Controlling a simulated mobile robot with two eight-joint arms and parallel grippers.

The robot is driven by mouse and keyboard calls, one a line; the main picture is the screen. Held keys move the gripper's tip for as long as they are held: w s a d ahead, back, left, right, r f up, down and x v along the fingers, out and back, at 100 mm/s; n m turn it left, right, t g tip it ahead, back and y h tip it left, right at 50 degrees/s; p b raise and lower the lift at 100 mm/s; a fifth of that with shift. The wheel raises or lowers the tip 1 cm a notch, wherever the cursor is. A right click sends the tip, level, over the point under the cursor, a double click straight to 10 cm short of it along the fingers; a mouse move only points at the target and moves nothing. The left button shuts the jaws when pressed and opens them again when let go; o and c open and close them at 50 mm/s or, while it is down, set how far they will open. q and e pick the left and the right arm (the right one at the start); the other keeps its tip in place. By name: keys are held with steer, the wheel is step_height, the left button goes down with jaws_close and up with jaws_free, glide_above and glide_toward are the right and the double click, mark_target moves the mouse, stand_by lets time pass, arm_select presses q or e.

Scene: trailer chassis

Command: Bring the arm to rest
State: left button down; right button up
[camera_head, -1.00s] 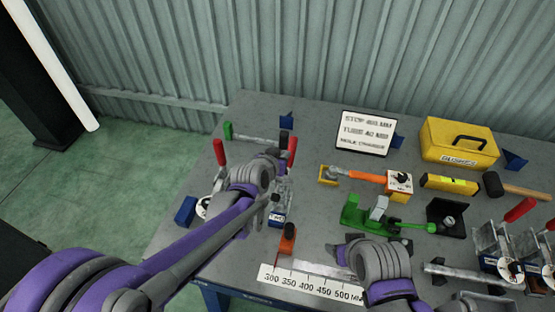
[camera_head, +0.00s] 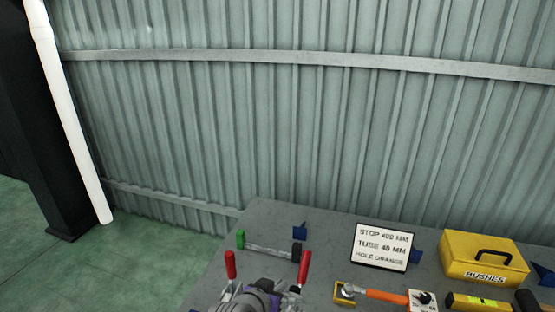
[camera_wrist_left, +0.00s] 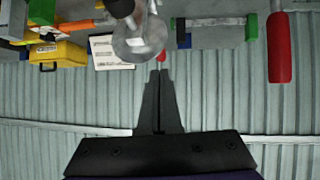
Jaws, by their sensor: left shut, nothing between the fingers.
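My left arm's wrist (camera_head: 262,298) shows at the bottom edge of the head view, between two red clamp handles (camera_head: 230,265) (camera_head: 304,268). Its fingers cannot be made out there. In the left wrist view my left gripper (camera_wrist_left: 158,76) is shut, its two dark fingers together with nothing between them. A round grey metal part (camera_wrist_left: 138,38) stands just beyond the fingertips; I cannot tell whether they touch. My right gripper is in neither current view.
The bench (camera_head: 270,216) holds a bar with a green end (camera_head: 240,238), a sign (camera_head: 383,246), a yellow bushes box (camera_head: 484,257), an orange-handled tool (camera_head: 385,295) and a yellow level (camera_head: 478,302). A corrugated wall (camera_head: 300,130) stands behind. A white post (camera_head: 75,120) is at left.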

arm_select(q)
steer(key=s+a+f+n+g+y, duration=0.2)
steer(key=s+a+f, duration=0.1)
steer(key=s+a, duration=0.6)
steer(key=s+a+f+n+g+y, duration=0.2)
steer(key=s+a+f+y, duration=0.1)
steer(key=s+a, duration=0.6)
steer(key=shift+s+a, duration=0.25)
steer(key=shift+s, duration=0.85)
